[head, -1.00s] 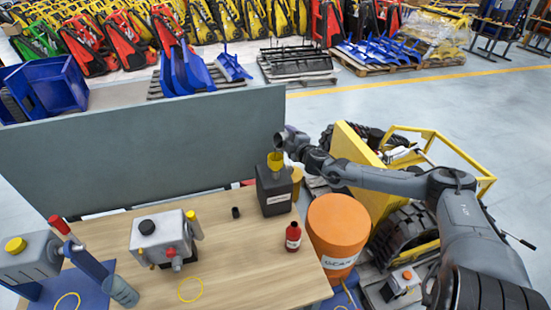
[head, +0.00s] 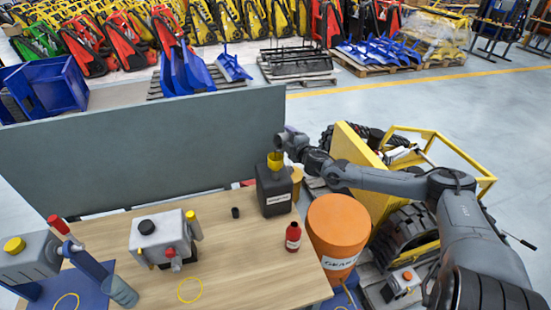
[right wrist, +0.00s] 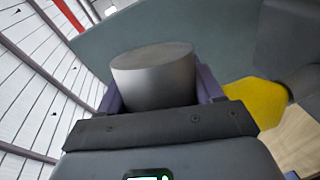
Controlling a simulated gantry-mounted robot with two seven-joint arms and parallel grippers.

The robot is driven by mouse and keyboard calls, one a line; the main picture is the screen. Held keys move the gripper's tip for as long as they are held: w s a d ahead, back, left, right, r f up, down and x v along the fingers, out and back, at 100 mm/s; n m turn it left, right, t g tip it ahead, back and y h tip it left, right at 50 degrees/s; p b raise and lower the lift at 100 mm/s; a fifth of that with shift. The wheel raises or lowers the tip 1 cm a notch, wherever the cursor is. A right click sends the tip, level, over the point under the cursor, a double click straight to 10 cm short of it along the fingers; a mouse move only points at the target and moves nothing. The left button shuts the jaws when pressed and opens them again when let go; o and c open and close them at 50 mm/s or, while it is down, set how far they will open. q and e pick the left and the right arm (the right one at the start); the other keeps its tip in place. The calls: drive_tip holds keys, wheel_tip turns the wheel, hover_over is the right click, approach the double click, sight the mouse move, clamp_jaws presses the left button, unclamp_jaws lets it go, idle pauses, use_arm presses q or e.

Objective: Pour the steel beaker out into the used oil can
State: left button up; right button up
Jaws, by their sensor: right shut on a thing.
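The steel beaker (head: 281,142) is held over the yellow funnel (head: 275,162) in the head view, tipped with its mouth toward the funnel. The funnel stands in the top of the black used oil can (head: 273,191), at the back right of the table. My right gripper (head: 292,145) is shut on the beaker. The right wrist view shows the beaker's grey side (right wrist: 155,82) between the two fingers (right wrist: 158,95), with part of the yellow funnel (right wrist: 255,100) beyond. The beaker's inside is hidden, and I cannot tell whether liquid is flowing. My left gripper is not in view.
A red bottle (head: 293,236) and a small black cap (head: 235,212) stand near the can. An orange drum (head: 337,228) is beside the table's right edge. A grey machine (head: 160,238) stands on the wooden table (head: 230,265). A grey panel (head: 140,150) rises behind.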

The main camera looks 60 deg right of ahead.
idle(0.5)
drive_tip(key=shift+n, duration=0.3)
idle(0.4)
drive_tip(key=shift+a, duration=0.1)
idle(0.5)
drive_tip(key=shift+w+r+n+b, duration=0.1)
drive_tip(key=shift+r+n+b, duration=0.1)
drive_tip(key=shift+n+b, duration=0.15)
idle(0.4)
drive_tip(key=shift+a+r+n, duration=0.1)
drive_tip(key=shift+n, duration=0.15)
idle(0.4)
drive_tip(key=shift+r+h, duration=0.15)
drive_tip(key=shift+h, duration=0.25)
idle(0.3)
